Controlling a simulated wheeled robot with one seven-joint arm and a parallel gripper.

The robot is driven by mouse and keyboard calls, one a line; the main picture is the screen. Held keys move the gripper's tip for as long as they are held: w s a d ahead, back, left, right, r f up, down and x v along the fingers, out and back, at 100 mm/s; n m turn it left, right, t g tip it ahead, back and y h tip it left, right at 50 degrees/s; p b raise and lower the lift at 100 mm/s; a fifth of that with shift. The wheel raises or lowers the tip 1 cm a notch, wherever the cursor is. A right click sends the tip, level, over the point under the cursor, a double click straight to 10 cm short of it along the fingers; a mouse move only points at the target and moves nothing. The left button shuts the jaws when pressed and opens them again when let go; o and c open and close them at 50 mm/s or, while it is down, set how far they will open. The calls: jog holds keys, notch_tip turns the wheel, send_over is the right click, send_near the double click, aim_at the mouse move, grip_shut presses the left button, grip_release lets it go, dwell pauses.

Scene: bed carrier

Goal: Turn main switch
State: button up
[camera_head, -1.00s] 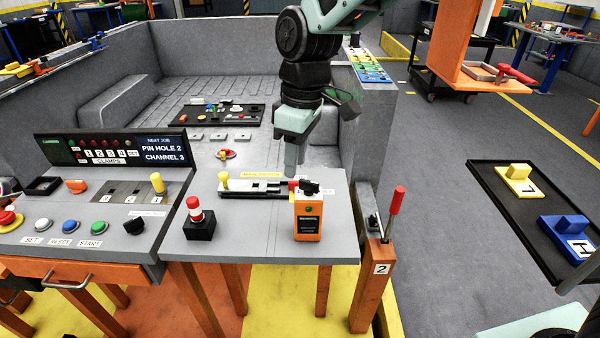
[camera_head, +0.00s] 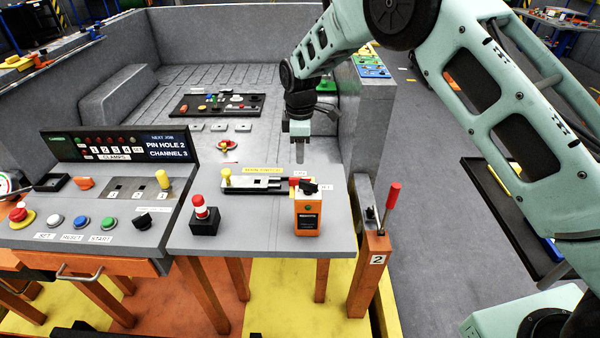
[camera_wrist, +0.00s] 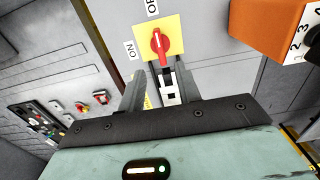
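The main switch (camera_wrist: 160,45) is a red knob on a yellow plate, with white labels beside it, one reading ON. In the wrist view it lies just beyond my fingertips, near the top. In the head view a small red part (camera_head: 293,183), probably the same knob, shows beside the orange box. My gripper (camera_wrist: 160,85) has its two fingers apart with nothing between them. In the head view my gripper (camera_head: 299,158) points down at the far edge of the grey table. No contact with the knob shows.
The orange box (camera_head: 308,217) with a black knob stands close by; its numbered face shows in the wrist view (camera_wrist: 290,35). A red-handled lever (camera_head: 392,200) stands right.

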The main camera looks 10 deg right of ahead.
notch_tip(320, 180, down, 10)
jog(key=shift+r+p, duration=0.2)
jog(key=shift+p, duration=0.95)
grip_shut()
